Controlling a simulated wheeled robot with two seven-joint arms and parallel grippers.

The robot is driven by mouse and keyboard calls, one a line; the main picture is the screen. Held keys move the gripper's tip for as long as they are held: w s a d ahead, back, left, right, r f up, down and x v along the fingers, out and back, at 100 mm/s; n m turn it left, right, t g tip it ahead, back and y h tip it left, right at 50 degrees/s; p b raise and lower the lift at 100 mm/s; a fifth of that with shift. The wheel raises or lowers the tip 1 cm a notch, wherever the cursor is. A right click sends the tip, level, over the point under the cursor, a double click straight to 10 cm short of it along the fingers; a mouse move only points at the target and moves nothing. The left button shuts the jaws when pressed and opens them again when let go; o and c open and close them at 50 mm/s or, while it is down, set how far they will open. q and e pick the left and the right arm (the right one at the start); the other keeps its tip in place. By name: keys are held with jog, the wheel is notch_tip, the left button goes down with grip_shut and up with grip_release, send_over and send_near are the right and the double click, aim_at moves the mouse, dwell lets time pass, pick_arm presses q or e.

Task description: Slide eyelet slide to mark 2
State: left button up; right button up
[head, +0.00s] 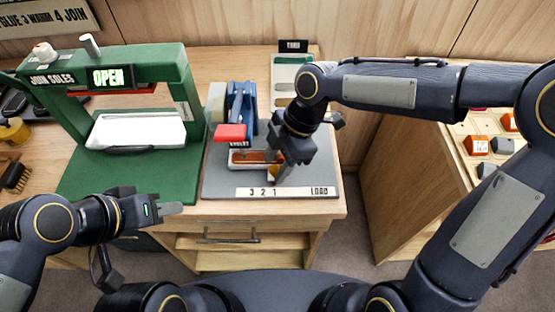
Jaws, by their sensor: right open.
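The eyelet machine has a blue body (242,100) and a red pad (230,132) labelled EYELET. It stands on a grey base whose white strip (288,192) reads 3, 2, 1 and LOAD from left to right. A light tray-like piece with an orange-red inside (250,157), seemingly the eyelet slide, lies below the red pad. My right gripper (274,178) is open and points down just behind mark 1, at a small yellow piece. Its fingers hide part of this area, and contact cannot be told. My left gripper (172,209) is empty in front of the green base, its opening unclear.
A green press (188,95) with an OPEN display and a white tray (136,131) stands at left. A labelled rack (291,68) stands behind the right gripper. At right, beyond a gap, another surface (461,137) holds orange and dark pieces. A brush and yellow pot lie far left.

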grip_shut()
jog(key=a, duration=0.2)
jog(key=shift+a, duration=0.3)
grip_release()
jog(key=shift+d, duration=0.1)
jog(key=shift+r, duration=0.15)
jog(key=v, duration=0.7)
jog(key=shift+r, duration=0.25)
jog(key=shift+d, duration=0.1)
